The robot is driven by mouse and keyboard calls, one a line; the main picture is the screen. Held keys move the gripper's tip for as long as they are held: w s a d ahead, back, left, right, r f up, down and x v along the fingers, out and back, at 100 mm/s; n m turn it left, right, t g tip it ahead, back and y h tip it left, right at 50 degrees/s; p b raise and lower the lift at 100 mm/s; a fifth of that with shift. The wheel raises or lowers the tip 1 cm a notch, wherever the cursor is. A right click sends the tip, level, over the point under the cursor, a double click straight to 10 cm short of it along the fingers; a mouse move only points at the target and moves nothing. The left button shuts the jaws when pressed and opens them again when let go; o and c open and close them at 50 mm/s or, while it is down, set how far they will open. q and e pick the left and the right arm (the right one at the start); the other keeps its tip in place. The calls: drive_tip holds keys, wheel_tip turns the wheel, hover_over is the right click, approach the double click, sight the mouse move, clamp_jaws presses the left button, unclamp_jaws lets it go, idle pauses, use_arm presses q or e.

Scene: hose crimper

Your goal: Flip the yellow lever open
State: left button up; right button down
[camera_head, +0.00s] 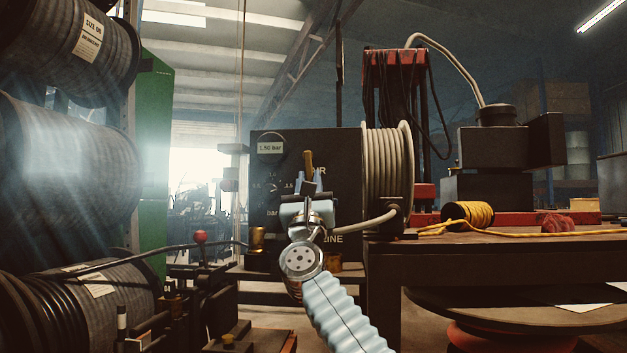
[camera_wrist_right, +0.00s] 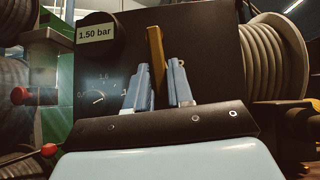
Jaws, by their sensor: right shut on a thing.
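The yellow lever (camera_head: 308,160) stands nearly upright on the front of the dark air-line box (camera_head: 345,150). In the right wrist view the lever (camera_wrist_right: 156,58) rises between the two pale blue fingers, leaning slightly. My right gripper (camera_head: 310,182) is in front of the box and shut on the lever; its fingers (camera_wrist_right: 160,82) hide the lever's lower part and its pivot. My left gripper is not in view.
A display reading 1.50 bar (camera_head: 271,148) and a dial gauge (camera_wrist_right: 97,97) are on the box. A hose reel (camera_head: 388,165) is at its right side. A workbench (camera_head: 470,250) stands to the right; large hose spools (camera_head: 60,170) stand at left.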

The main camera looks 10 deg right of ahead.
drive_tip(key=shift+w+a+f+m+h+p, duration=0.15)
drive_tip(key=shift+a+m+h+p, duration=0.25)
drive_tip(key=shift+m+h, duration=0.65)
drive_tip(key=shift+a+f+m+g, duration=0.1)
drive_tip(key=shift+m+g, duration=0.15)
drive_tip(key=shift+g, duration=0.05)
drive_tip(key=c, duration=1.1)
unclamp_jaws()
drive_tip(key=b+v, duration=0.3)
drive_tip(key=v, duration=1)
drive_tip(key=shift+s+f+b, duration=0.25)
drive_tip(key=shift+b, duration=0.15)
